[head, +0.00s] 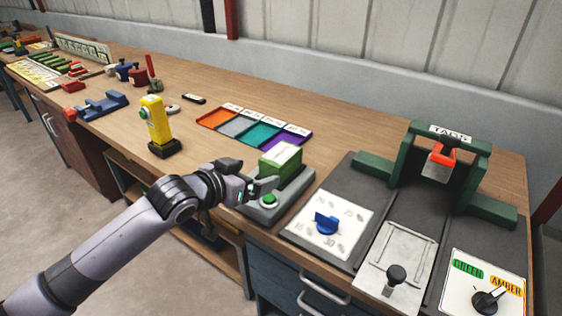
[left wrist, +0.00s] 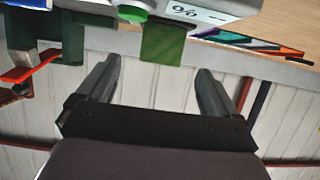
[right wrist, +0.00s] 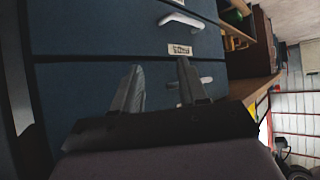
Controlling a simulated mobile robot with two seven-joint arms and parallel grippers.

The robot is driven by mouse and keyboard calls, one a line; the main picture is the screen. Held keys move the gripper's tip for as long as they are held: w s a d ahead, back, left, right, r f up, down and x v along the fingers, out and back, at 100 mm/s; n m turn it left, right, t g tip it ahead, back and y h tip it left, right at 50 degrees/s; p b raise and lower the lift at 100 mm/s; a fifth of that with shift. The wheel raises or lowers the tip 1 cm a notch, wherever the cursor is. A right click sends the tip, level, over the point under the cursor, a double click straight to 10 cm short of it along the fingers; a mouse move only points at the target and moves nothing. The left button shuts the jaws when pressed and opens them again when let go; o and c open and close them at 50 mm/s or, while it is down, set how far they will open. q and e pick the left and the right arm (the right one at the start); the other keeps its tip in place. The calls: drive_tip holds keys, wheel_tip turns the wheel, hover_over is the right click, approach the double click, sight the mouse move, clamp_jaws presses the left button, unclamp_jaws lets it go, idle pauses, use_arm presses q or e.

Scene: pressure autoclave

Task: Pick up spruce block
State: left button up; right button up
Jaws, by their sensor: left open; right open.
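No block carries a readable spruce label. A green block with a pale top (head: 281,158) stands on a grey unit (head: 262,213) with a green button; I cannot tell if it is the spruce block or part of the unit. My left gripper (head: 246,190) is open and empty, just left of this unit. In the left wrist view a green piece (left wrist: 163,42) shows beyond and between the open fingers (left wrist: 158,66), apart from them. My right gripper (right wrist: 160,66) is open and empty in front of blue drawers; the head view does not show it.
Right of the unit are a blue dial panel (head: 328,221), a metal plate with a black knob (head: 396,262) and a dark green frame (head: 465,162). Colour swatches (head: 232,128) lie behind. A yellow device (head: 155,122) stands left. Drawers (right wrist: 110,100) face my right gripper.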

sight(268, 170)
use_arm(q)
drive_tip(key=shift+x, duration=2.65)
drive_tip(key=shift+a+f, duration=0.1)
drive_tip(key=shift+f, duration=0.05)
drive_tip(key=c, duration=1.3)
